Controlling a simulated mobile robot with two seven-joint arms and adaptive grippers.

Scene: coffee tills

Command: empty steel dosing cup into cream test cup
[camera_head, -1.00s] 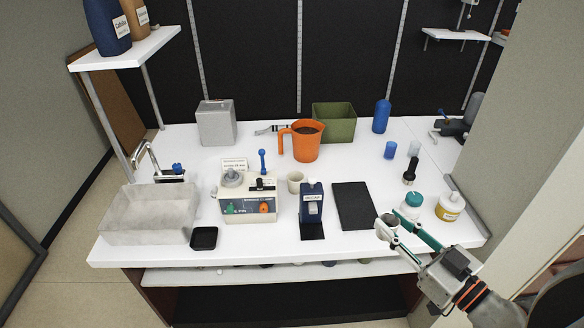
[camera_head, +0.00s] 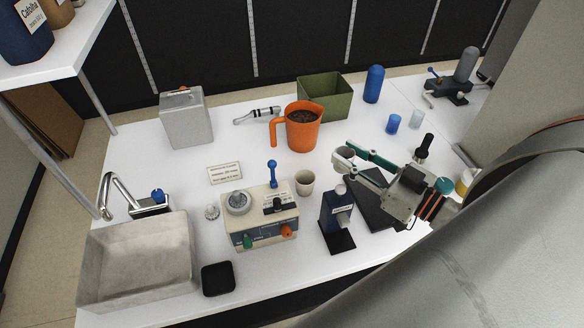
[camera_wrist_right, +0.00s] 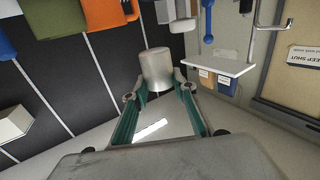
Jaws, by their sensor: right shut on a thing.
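The steel dosing cup (camera_head: 343,160) is between the green fingertips of my right gripper (camera_head: 352,163), which is shut on it and holds it up over the counter. In the right wrist view the cup (camera_wrist_right: 157,70) is a plain grey metal cylinder between the fingertips (camera_wrist_right: 156,88). What it contains cannot be made out. The cream test cup (camera_head: 305,182) stands upright on the counter, left of the held cup and apart from it, behind the right end of the cream machine (camera_head: 260,232). My left gripper is not in view.
The orange jug (camera_head: 302,130) with dark contents stands behind the cream cup. The blue device (camera_head: 336,215) stands in front of my right gripper, beside a black mat (camera_head: 372,205). A blue-knobbed lever (camera_head: 272,172) rises left of the cream cup. A grey basin (camera_head: 140,265) is at left.

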